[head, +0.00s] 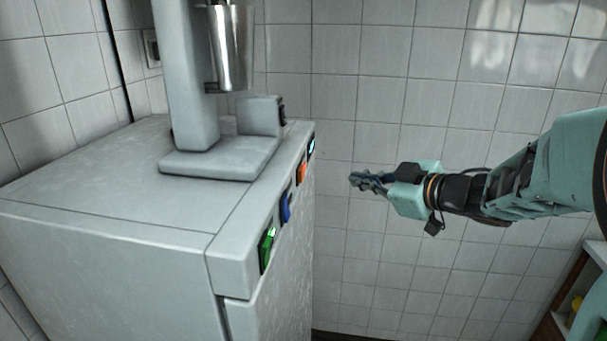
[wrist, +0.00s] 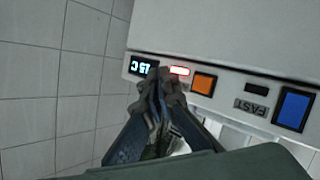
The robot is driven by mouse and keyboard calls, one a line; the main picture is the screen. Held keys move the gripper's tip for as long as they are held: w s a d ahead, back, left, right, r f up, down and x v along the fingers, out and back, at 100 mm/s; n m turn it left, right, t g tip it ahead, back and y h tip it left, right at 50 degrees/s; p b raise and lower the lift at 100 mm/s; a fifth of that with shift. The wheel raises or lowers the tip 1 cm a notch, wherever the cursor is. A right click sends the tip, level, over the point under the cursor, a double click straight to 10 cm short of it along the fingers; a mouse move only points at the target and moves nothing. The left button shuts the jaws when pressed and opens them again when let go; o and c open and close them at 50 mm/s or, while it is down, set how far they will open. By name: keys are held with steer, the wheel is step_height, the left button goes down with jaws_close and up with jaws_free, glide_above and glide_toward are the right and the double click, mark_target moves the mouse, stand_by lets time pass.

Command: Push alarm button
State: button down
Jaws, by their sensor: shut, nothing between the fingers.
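A grey machine (head: 110,215) stands at the left in the head view, with a row of controls along its top right edge. They are a small lit display (head: 311,146), an orange button (head: 301,173), a blue button (head: 286,207) and a green button (head: 267,248). The wrist view shows the display (wrist: 142,67), a red-lit indicator (wrist: 180,71), the orange button (wrist: 204,84) and the blue button (wrist: 293,109). I cannot tell which is the alarm button. My gripper (head: 354,180) is shut and empty, pointing at the panel with a gap. Its fingertips (wrist: 160,86) appear below the display and indicator.
A grey appliance (head: 190,80) with a metal cup (head: 231,48) stands on the machine. A label reading "FAST" (wrist: 251,107) sits between the orange and blue buttons. A tiled wall (head: 420,90) is behind. A shelf (head: 570,300) is at the lower right.

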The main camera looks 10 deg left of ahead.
steer(key=a+b, duration=0.2)
steer(key=a, duration=0.6)
steer(key=shift+w+a, duration=0.15)
steer(key=shift+a, duration=0.15)
steer(key=shift+a, duration=0.15)
stand_by(1.1)
steer(key=shift+a, duration=0.3)
steer(key=shift+a, duration=0.4)
stand_by(0.5)
stand_by(0.4)
steer(key=shift+d+p, duration=0.45)
steer(key=shift+d, duration=0.35)
steer(key=shift+d, duration=0.1)
steer(key=shift+d+p, duration=1.05)
steer(key=shift+d, duration=1.35)
